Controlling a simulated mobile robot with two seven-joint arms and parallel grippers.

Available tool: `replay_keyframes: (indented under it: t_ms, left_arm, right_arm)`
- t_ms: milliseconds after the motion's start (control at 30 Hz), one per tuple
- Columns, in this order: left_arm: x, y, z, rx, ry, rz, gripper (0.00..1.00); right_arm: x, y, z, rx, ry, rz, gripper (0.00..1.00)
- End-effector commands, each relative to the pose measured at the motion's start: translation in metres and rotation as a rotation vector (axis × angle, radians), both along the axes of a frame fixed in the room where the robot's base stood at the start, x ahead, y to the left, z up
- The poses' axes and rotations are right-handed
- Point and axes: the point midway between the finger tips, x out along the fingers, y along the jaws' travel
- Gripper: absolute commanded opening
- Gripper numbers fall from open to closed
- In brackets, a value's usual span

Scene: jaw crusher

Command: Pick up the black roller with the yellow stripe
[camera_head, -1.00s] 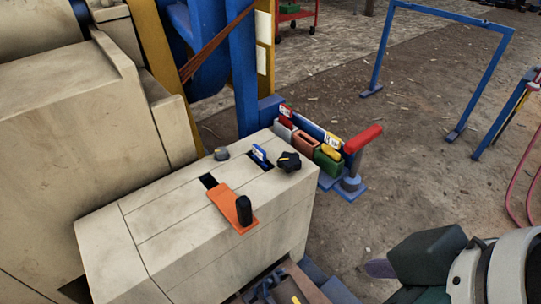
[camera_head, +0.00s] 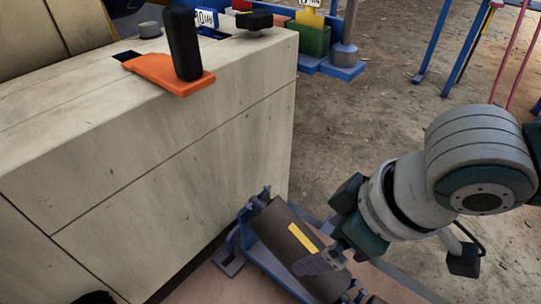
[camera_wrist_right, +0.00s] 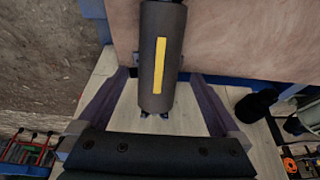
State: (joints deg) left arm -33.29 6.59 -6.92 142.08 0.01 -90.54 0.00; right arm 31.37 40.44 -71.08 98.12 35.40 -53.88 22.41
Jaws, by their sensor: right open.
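The black roller with the yellow stripe (camera_head: 282,232) lies tilted in a blue bracket frame (camera_head: 262,259) low beside the beige housing, in the head view. In the right wrist view the roller (camera_wrist_right: 160,50) points up the picture, stripe facing the camera, its near end between the fingers' lines. My right gripper (camera_head: 322,262) is open, its purple-grey fingers over the roller's lower right part in the head view. In the wrist view the open fingers (camera_wrist_right: 158,80) stand one on each side of the roller. I cannot tell whether they touch it. My left gripper is not in view.
The beige housing (camera_head: 170,150) rises left of the roller. On its top are an orange plate (camera_head: 165,75) with a black handle (camera_head: 183,45) and a black knob (camera_head: 254,19). Coloured bins (camera_head: 310,38) stand behind. The dirt floor at right is open before blue frames.

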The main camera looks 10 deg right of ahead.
Motion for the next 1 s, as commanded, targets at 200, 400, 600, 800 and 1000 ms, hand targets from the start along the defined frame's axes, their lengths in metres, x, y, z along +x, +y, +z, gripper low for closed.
replay_keyframes:
  t_ms: [200, 400, 600, 800, 1000]
  left_arm:
    - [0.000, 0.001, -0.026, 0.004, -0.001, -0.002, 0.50]
    - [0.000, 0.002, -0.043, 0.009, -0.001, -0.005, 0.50]
    - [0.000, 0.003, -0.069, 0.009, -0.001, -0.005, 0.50]
    - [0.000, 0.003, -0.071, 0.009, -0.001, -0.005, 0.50]
    - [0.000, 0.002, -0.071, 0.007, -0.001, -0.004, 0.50]
  right_arm:
    - [0.010, 0.008, -0.032, 0.000, 0.000, 0.001, 1.00]
    - [0.016, 0.011, -0.051, 0.001, -0.001, 0.002, 1.00]
    - [0.025, 0.017, -0.078, 0.001, -0.001, 0.002, 1.00]
    - [0.027, 0.019, -0.082, 0.000, -0.001, 0.003, 1.00]
    - [0.027, 0.019, -0.081, 0.001, -0.001, 0.002, 0.94]
